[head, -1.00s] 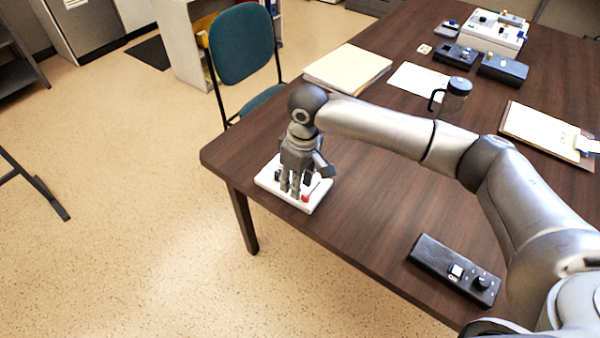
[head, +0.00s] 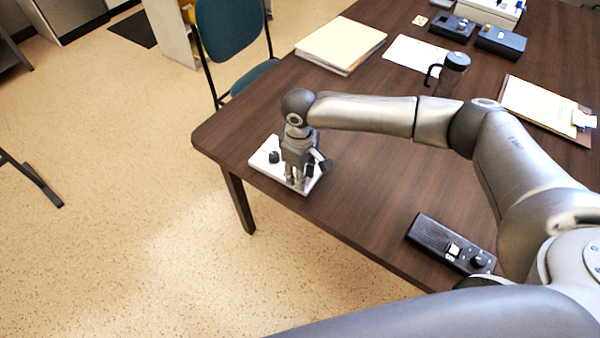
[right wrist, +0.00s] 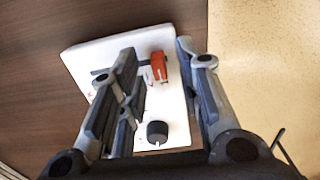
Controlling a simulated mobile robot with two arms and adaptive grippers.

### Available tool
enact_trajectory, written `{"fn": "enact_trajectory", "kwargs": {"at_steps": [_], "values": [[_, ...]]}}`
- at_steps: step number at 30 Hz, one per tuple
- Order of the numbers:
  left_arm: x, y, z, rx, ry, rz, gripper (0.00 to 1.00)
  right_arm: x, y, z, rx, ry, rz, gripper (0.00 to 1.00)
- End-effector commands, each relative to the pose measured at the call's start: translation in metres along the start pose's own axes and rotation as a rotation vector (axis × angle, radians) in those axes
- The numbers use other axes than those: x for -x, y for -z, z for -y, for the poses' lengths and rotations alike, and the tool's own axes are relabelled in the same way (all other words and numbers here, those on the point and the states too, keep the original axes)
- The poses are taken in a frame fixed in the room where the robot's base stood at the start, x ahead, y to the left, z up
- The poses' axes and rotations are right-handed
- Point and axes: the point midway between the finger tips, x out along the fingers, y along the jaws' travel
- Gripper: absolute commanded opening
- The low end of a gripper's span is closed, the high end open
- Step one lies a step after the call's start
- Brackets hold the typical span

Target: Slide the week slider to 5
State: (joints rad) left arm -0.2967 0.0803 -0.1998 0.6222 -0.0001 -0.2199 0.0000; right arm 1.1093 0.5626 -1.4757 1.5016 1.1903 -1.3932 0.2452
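The white control panel (head: 266,151) lies at the table's near left corner. It also shows in the right wrist view (right wrist: 90,56), with a red slider knob (right wrist: 159,66) and a round black knob (right wrist: 157,132). The panel's markings are too small to read. My right gripper (head: 297,184) points down over the panel's front right part and hides the red knob in the head view. In the right wrist view its fingers (right wrist: 157,52) are apart, with the red knob between them and gaps showing on both sides. The black knob (head: 274,157) is left of the gripper. My left gripper is out of view.
A black control box (head: 450,244) lies near the table's front edge. A paper stack (head: 341,45), a mug (head: 452,74), a clipboard (head: 540,106) and dark boxes (head: 500,41) are farther back. A green chair (head: 228,28) stands behind the left edge. The tabletop's middle is clear beneath my arm.

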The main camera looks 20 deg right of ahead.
Motion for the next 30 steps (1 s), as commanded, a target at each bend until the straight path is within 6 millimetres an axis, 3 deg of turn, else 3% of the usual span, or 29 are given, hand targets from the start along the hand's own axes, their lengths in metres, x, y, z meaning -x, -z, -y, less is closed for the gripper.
{"fn": "enact_trajectory", "kwargs": {"at_steps": [3, 10, 18, 26, 30], "values": [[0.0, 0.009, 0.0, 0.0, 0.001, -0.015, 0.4, -0.004, 0.0, 0.0, 0.001, 0.0, 0.0, 0.32], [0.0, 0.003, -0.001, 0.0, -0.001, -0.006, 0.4, -0.004, 0.0, 0.0, 0.0, 0.0, -0.001, 0.31], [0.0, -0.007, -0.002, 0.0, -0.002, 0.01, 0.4, -0.004, 0.0, 0.0, 0.0, 0.0, 0.0, 0.0], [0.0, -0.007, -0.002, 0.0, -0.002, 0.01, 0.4, -0.004, 0.0, 0.0, 0.0, 0.0, -0.001, 0.0], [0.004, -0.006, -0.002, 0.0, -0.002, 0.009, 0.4, -0.003, 0.0, -0.009, -0.005, 0.0, 0.0, 0.0]]}}
